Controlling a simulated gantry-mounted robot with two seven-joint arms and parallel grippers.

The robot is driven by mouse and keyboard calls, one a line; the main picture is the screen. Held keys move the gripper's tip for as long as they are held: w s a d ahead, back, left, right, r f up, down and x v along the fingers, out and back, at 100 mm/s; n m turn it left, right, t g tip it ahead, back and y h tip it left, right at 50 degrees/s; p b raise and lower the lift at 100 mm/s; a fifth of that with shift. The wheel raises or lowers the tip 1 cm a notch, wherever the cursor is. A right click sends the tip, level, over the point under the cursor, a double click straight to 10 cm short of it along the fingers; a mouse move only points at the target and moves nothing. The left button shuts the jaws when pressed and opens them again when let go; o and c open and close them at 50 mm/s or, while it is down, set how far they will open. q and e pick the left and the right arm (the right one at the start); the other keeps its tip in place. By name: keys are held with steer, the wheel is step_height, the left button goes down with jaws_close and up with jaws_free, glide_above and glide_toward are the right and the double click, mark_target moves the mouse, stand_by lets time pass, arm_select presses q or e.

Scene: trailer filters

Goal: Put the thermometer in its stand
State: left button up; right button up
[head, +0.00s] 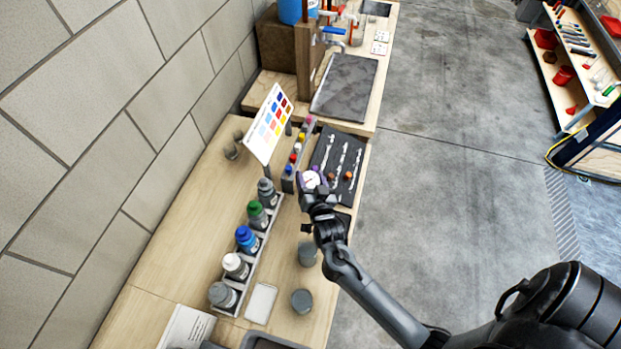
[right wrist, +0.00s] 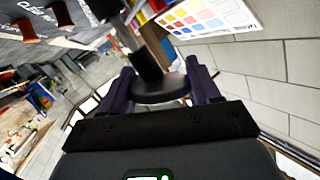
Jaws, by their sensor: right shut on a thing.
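My right gripper (head: 316,192) is shut on a round thermometer with a white, purple-edged dial (head: 310,180), held over the right side of the bench. In the right wrist view, the fingers (right wrist: 160,78) sit on either side of a dark disc (right wrist: 160,93), apparently the thermometer's back, with a dark cylinder rising in front of it. I cannot tell for sure which item is its stand. Two grey round pieces, one upper (head: 307,254) and one lower (head: 302,301), stand on the bench below the gripper. My left gripper is not in view.
A rack (head: 240,282) of bottles stands left of the gripper. A small rack with coloured tops (head: 298,160) and a colour chart (head: 268,124) stand near it. A black mat (head: 325,150) with white strokes lies just beyond. The left bench surface is mostly bare beside the wall.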

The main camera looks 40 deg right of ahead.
steer(key=o, duration=1.2)
steer(key=shift+o, duration=0.2)
steer(key=shift+r, duration=0.5)
steer(key=r, duration=0.3)
steer(key=shift+s+d+r, duration=0.25)
steer(key=shift+s, duration=0.15)
steer(key=s+d+r, duration=0.5)
steer(key=s+r, duration=0.1)
steer(key=s, duration=0.3)
steer(key=shift+s+r, duration=0.25)
steer(key=shift+s+f, duration=0.1)
